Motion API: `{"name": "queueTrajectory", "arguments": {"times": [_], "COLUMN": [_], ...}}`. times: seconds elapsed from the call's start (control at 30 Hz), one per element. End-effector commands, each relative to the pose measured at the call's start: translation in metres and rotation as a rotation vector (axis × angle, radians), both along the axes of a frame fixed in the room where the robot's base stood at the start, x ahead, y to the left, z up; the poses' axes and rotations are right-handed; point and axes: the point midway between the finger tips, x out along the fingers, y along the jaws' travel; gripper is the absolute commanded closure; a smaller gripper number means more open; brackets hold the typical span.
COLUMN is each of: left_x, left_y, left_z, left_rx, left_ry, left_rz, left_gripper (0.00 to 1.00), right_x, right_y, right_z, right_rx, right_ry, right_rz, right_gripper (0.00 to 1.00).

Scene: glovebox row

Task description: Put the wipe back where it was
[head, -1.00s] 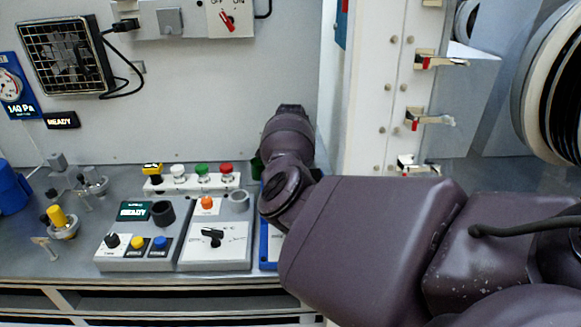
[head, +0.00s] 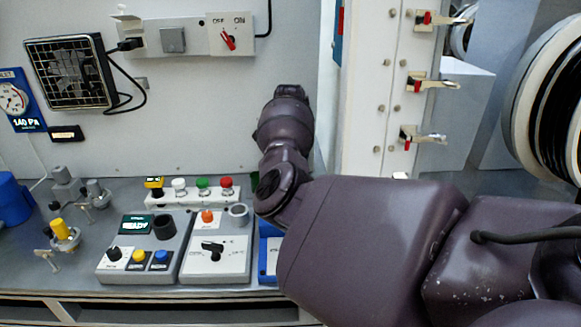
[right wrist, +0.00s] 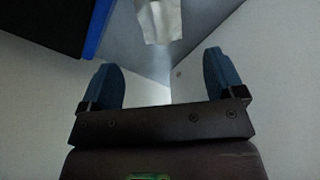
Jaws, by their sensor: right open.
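A pale, crumpled cloth, which looks like the wipe (right wrist: 160,20), lies on a grey surface at the top of the right wrist view. The top of it is cut off by the frame. My right gripper (right wrist: 165,82) is open, its two blue fingers apart with nothing between them. The wipe is beyond the fingertips and not touched. In the head view my right arm reaches in from the right, and its wrist end stands upright near the back wall; the fingers cannot be made out there. I cannot pick out the wipe in the head view. My left gripper is not in view.
A dark object with a blue edge (right wrist: 98,30) is at the upper left of the right wrist view. In the head view, control boxes (head: 215,262) and a button strip (head: 190,197) stand left of my arm. A white post with clamps (head: 385,100) stands to its right.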

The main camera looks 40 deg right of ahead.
Motion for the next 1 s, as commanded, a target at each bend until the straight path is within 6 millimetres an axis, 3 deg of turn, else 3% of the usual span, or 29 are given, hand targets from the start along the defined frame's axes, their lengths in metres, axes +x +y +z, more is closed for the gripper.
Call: {"name": "queueTrajectory", "arguments": {"times": [0.2,0.87,1.0], "left_x": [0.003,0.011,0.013], "left_y": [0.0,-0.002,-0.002], "left_z": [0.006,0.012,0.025], "left_rx": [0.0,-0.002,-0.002], "left_ry": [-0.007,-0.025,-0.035], "left_rz": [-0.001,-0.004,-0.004], "left_gripper": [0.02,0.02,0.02], "right_x": [0.0,0.0,-0.001], "right_y": [0.0,0.0,0.0], "right_z": [0.023,0.027,0.046], "right_rx": [0.0,0.0,0.0], "right_ry": [0.0,0.0,-0.012], "right_rz": [0.0,0.0,0.0], "right_gripper": [0.12,0.12,0.12]}}
